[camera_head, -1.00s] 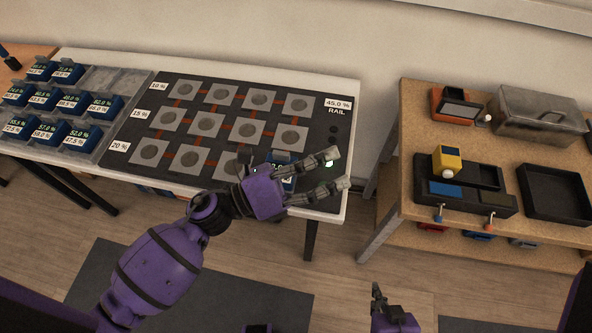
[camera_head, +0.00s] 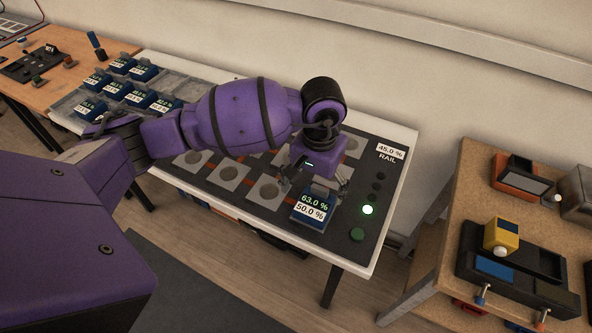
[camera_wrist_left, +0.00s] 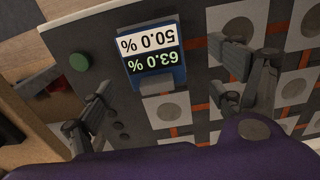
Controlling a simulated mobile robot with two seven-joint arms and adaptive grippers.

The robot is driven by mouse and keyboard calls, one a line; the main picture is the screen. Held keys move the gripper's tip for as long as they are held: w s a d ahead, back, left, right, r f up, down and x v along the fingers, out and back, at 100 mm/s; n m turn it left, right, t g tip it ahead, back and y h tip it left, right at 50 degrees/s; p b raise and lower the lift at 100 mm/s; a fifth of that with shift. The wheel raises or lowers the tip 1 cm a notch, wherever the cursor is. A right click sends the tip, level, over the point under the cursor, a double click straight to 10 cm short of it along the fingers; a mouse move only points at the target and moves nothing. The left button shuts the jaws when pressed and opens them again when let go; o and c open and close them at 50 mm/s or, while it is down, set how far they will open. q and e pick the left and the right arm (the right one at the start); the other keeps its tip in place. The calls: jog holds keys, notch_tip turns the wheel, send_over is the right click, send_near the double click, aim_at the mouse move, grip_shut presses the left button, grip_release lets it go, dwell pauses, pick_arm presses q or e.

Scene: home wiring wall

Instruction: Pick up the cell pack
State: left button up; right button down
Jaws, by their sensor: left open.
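The blue cell pack (camera_head: 311,212) reads 63.0 % and 50.0 % and sits on the near right part of the dark rail board (camera_head: 231,193). My left gripper (camera_head: 317,184) is open, pointing down just behind the pack in the head view. In the left wrist view the pack (camera_wrist_left: 152,52) lies between the lines of the two spread fingers (camera_wrist_left: 160,92), with a gap on both sides. I see no finger touching it. Several similar blue packs (camera_head: 138,95) stand in the grey rack at the left. My right gripper is out of view.
A 45.0 % RAIL sign (camera_head: 390,152) is at the back right. A separate wooden bench (camera_head: 450,215) at right holds a yellow block (camera_head: 501,235) and a black tray.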

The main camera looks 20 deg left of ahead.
aim_at(316, 201)
pick_arm(q)
jog(key=shift+s+d+f+p, duration=0.1)
jog(key=shift+d+f+p, duration=0.15)
jog(key=shift+f, duration=1.15)
jog(key=shift+s+d+f+p, duration=0.1)
jog(key=shift+f+p, duration=0.1)
jog(key=shift+f, duration=1.2)
jog(key=c, duration=1.5)
